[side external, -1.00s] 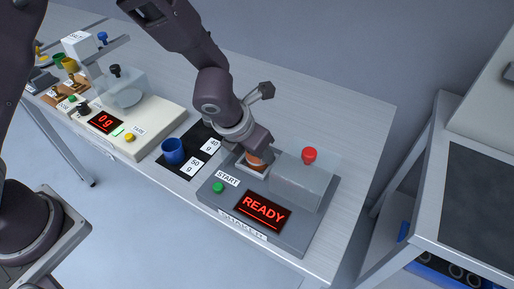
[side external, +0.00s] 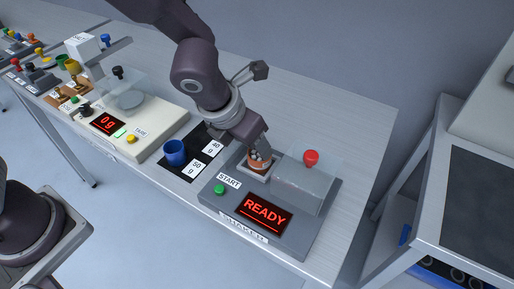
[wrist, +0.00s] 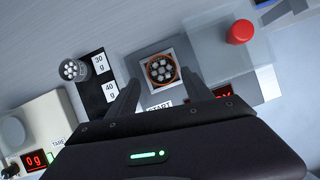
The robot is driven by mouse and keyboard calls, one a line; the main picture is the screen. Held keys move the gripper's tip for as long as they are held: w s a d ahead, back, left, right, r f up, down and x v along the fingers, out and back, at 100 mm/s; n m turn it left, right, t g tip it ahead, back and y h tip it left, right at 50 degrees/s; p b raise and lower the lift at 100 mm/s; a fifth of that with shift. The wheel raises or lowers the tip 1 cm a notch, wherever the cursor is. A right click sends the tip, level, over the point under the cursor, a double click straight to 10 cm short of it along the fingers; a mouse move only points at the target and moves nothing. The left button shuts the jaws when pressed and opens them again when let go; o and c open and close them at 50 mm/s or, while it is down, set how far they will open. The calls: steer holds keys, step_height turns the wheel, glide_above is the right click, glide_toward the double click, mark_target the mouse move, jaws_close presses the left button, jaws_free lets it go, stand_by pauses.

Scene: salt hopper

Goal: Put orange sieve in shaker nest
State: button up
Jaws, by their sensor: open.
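The orange sieve (side external: 259,165) stands in the square nest of the grey shaker (side external: 290,240), and looks upright. In the wrist view the sieve (wrist: 161,70) appears as an orange ring with several pale round spots inside, within the pale square nest frame (wrist: 177,52). My gripper (side external: 259,150) is over the sieve in the side view, its fingers partly covering it. In the wrist view my gripper (wrist: 159,80) is open, with one finger on each side of the sieve and a visible gap to it.
A clear cover with a red knob (side external: 311,157) is right of the nest. A green START button (side external: 219,189) and a READY display (side external: 264,213) are in front. A blue cup (side external: 174,152) stands on a black mat to the left, beside a scale (side external: 150,145).

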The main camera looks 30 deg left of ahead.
steer(key=s+a+r+n+y, duration=0.1)
steer(key=s+a+r+n, duration=0.9)
steer(key=a+r+n, duration=0.65)
steer(key=s+n, duration=1.2)
steer(key=n, duration=0.9)
steer(key=shift+s+a+t, duration=0.15)
steer(key=shift+s+t, duration=0.1)
steer(key=shift+t, duration=0.05)
steer(key=shift+c, duration=0.5)
